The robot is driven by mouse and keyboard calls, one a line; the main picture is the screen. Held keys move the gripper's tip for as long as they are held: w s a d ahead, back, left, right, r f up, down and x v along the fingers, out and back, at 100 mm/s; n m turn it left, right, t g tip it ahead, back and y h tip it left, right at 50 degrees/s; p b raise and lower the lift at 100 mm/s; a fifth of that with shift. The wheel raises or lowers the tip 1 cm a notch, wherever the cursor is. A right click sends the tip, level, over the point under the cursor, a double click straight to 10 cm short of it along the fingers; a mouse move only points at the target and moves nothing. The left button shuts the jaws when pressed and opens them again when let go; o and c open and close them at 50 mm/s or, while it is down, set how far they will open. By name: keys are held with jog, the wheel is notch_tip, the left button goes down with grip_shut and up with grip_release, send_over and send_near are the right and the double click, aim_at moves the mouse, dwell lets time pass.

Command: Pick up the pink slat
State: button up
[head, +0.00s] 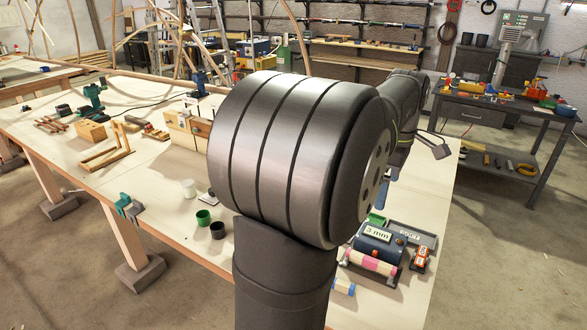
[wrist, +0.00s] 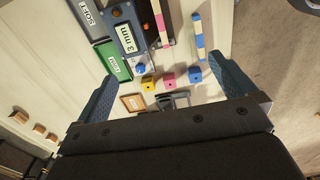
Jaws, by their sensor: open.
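The pink slat, a narrow strip with pink and cream bands, lies near the blue box marked 3 mm. In the head view the pink slat (head: 373,263) is at the lower right of the table; in the wrist view the slat (wrist: 160,22) runs off the top edge. My gripper (wrist: 161,70) is open, its two blue fingers wide apart, with nothing held between them. The slat is beyond the fingertips in the wrist view. In the head view my own arm blocks much of the middle.
A blue-and-cream slat (wrist: 198,40) lies right of the pink one. The 3 mm box (head: 379,246) stands close beside the pink slat. Yellow (wrist: 148,84), pink (wrist: 168,79) and blue (wrist: 195,75) cubes lie in a row. A green tray (wrist: 114,62) is at left.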

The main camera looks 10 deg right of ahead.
jog(key=c, duration=1.6)
jog(key=g+h, duration=0.2)
send_near(371, 260)
jog(key=x, duration=0.3)
jog(key=shift+a, duration=0.15)
jog(key=shift+x, duration=2.9)
